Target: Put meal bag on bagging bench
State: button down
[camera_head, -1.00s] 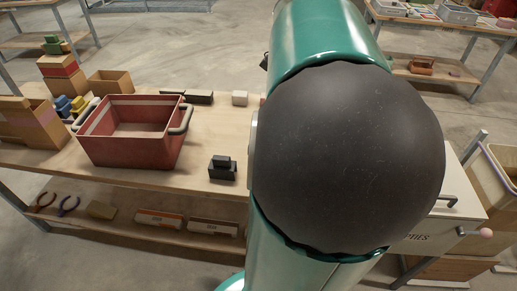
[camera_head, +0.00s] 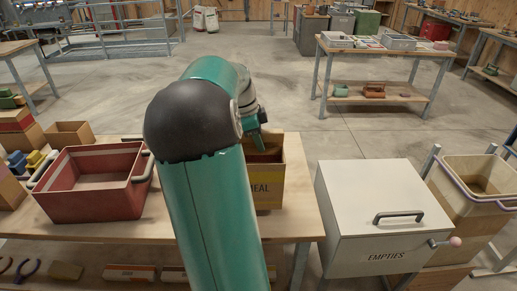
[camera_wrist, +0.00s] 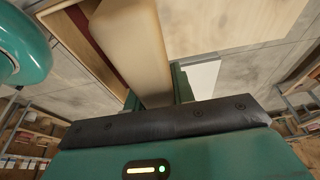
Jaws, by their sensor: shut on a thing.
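My gripper (camera_wrist: 157,92) is shut on a long cream block-like thing with rounded edges, likely the meal bag (camera_wrist: 135,45), which shows between the fingers in the wrist view. In the head view my gripper (camera_head: 256,138) is at the tan box marked "MEAL" (camera_head: 269,190), by its open top. My arm hides the left part of that box and the held thing is not clear there. The box stands on the near wooden bench (camera_head: 298,217). No label shows which bench is the bagging bench.
A red crate (camera_head: 95,205) stands on the bench's left part. To the right are a white "EMPTIES" chest (camera_head: 368,190) with a handle and a tan bin (camera_head: 470,205). Another wooden bench (camera_head: 395,57) with trays stands behind, across clear floor.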

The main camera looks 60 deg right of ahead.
jog(key=shift+w+d+f, duration=0.2)
jog(key=shift+f, duration=1.65)
jog(key=c, duration=1.2)
grip_release()
jog(key=shift+f, duration=0.1)
jog(key=shift+o, duration=0.2)
